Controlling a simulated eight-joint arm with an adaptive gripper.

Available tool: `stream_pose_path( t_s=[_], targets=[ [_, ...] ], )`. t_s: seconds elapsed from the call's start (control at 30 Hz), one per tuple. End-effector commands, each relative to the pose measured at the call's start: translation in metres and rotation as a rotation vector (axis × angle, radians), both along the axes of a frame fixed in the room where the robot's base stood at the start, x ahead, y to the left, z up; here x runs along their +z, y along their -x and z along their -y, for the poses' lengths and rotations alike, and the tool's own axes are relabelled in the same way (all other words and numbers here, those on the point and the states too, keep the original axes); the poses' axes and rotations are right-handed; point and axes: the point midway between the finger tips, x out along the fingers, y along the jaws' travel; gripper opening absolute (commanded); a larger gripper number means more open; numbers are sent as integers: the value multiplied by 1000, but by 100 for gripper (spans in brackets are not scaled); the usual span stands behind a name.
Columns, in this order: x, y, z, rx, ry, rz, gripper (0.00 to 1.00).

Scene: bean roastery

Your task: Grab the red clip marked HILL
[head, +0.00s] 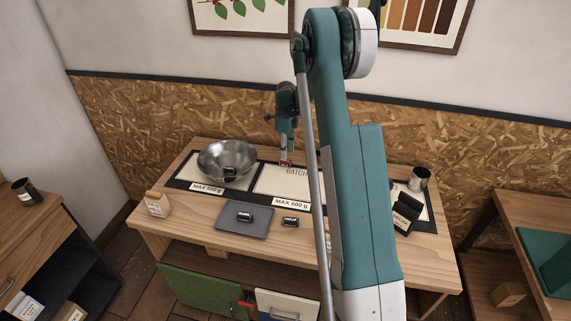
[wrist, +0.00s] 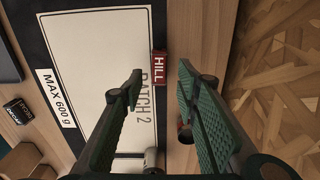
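The red clip (wrist: 159,67) marked HILL sits at the edge of the white sheet marked BATCH 2 (wrist: 118,40) in the wrist view. A small red patch of it (head: 286,164) shows in the head view, just below my gripper (head: 286,153). In the wrist view my gripper (wrist: 161,73) is open, with the clip in line with the gap between its two green fingertips. The fingers do not visibly touch it. How far the tips are above the clip is hard to tell.
A metal bowl (head: 227,160) stands left of my gripper. A grey pad (head: 262,229) bears a black clip (head: 245,216), and another black clip (head: 290,222) lies at its right. A metal cup (head: 419,178) and black box (head: 407,211) stand at the right. The wall is close behind.

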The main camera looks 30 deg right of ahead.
Motion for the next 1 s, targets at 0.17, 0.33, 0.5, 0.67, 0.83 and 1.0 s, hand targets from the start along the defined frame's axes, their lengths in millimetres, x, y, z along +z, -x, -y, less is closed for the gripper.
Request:
stream_pose_path(
  t_s=[0.17,0.33,0.5,0.67,0.83,1.0],
  targets=[
    [-10,0,-1,0,0,0,32],
    [-29,1,-2,0,0,0,32],
    [-46,1,-2,0,0,0,32],
    [-52,1,-2,0,0,0,32],
    [-52,1,-2,0,0,0,32],
    [-51,1,-2,0,0,0,32]
  ],
)
